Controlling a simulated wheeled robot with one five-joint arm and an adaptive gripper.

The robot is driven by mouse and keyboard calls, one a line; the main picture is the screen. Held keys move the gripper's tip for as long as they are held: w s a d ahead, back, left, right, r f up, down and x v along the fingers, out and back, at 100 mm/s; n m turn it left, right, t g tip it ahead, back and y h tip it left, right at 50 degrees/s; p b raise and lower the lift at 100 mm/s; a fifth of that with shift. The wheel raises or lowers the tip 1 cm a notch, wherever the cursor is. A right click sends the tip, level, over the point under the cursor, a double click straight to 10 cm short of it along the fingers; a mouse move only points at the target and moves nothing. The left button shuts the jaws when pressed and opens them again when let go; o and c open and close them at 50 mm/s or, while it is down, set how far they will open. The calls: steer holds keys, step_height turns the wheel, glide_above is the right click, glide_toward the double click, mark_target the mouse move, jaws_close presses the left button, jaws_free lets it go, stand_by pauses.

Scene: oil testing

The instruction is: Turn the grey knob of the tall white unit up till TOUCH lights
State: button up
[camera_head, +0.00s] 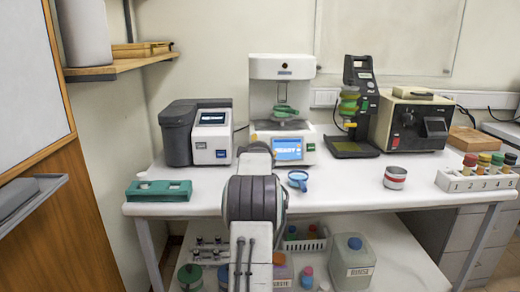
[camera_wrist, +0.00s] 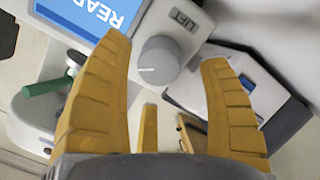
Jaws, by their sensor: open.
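The tall white unit (camera_head: 283,67) stands at the back middle of the table in the head view. Its blue screen (camera_head: 288,149) appears to read READY; part of it also shows in the wrist view (camera_wrist: 95,14). The grey knob (camera_wrist: 159,61) sits beside a LIFT label in the wrist view; in the head view my arm hides the knob. My gripper (camera_wrist: 163,52) is open, its two yellow fingers spread on either side of the knob in the picture, with a gap on both sides. I cannot tell how deep the fingertips reach. No TOUCH light is readable.
A grey-and-white device (camera_head: 211,150) stands left of the unit, and a black stand (camera_head: 355,149) right of it. A green rack (camera_head: 158,191), a blue magnifier (camera_head: 298,176) and a red-and-white tin (camera_head: 395,177) lie nearer. The table front between magnifier and tin is clear.

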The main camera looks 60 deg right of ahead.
steer(key=shift+p+x, duration=0.3)
steer(key=shift+x, duration=1.1)
steer(key=c, duration=1.2)
